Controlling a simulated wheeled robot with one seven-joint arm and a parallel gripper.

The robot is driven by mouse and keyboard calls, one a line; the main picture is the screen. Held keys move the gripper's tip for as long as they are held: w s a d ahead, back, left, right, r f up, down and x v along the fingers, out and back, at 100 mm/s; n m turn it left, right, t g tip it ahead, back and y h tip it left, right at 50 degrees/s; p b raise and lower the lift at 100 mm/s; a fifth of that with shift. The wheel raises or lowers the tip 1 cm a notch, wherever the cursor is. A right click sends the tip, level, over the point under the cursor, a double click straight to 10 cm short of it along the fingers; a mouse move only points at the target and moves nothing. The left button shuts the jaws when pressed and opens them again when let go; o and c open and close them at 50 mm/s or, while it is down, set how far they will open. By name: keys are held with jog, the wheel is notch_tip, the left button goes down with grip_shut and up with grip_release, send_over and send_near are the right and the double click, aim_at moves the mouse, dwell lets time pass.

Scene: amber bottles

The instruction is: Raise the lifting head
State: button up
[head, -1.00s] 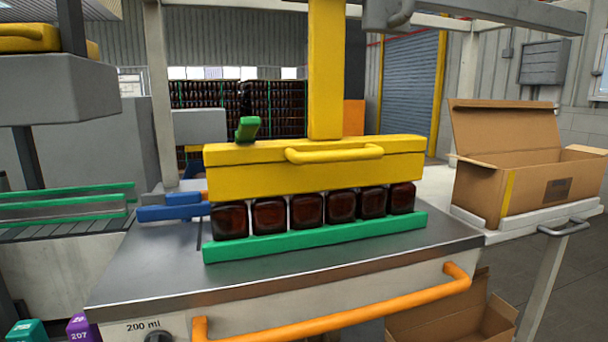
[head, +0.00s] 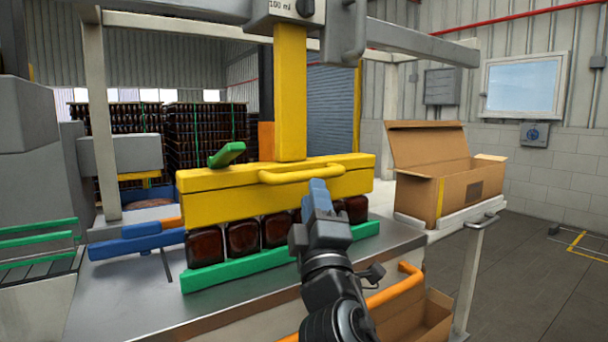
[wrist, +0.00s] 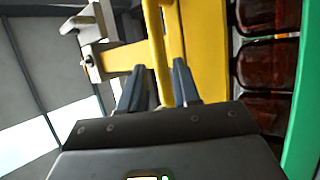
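The yellow lifting head (head: 225,205) hangs on a yellow column (head: 290,95), low over a row of dark amber bottles (head: 242,238). Its bar handle (head: 285,175) runs along the front. The bottles stand behind a green rail (head: 235,268); my gripper hides some of them. My gripper (head: 318,186) is in front of the head, by the right part of the handle. In the wrist view, the two fingers (wrist: 160,66) are apart, with the yellow handle (wrist: 157,45) running between them. I see no clear grip on it.
An open cardboard box (head: 425,195) stands on a shelf at the right. An orange rail (head: 395,290) runs along the front of the metal table (head: 130,290). A green lever (head: 227,154) sticks up behind the head.

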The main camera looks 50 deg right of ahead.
aim_at(310, 175)
jog(key=p+x, duration=0.2)
jog(key=x, duration=0.4)
jog(key=shift+r, duration=0.1)
jog(key=shift+d, duration=0.1)
grip_shut()
